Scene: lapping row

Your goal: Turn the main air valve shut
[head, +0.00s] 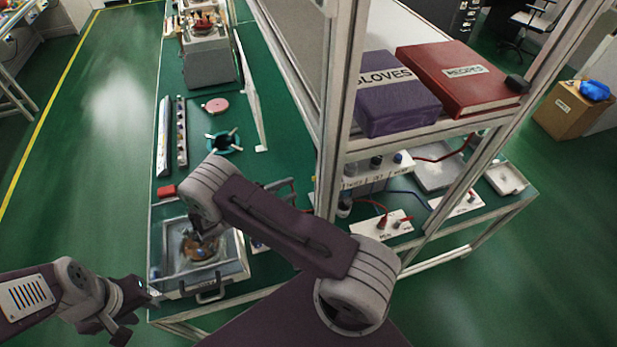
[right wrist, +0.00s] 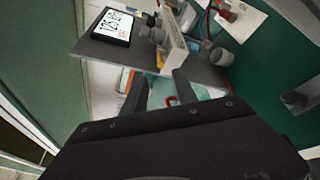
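A white plate (head: 384,223) with small red-topped fittings and a red hose lies on the bench under the shelf, and a similar plate (head: 461,203) with a red part stands to its right. Their lettering is too small to read surely, so I cannot tell which is the main air valve. My right gripper (right wrist: 162,88) is open in the right wrist view, with a thin red curved piece (right wrist: 171,100) showing beyond and between its fingers; no contact is visible. In the head view my right arm hides that gripper. My left gripper (head: 130,308) is open and empty near the bench's front-left corner.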

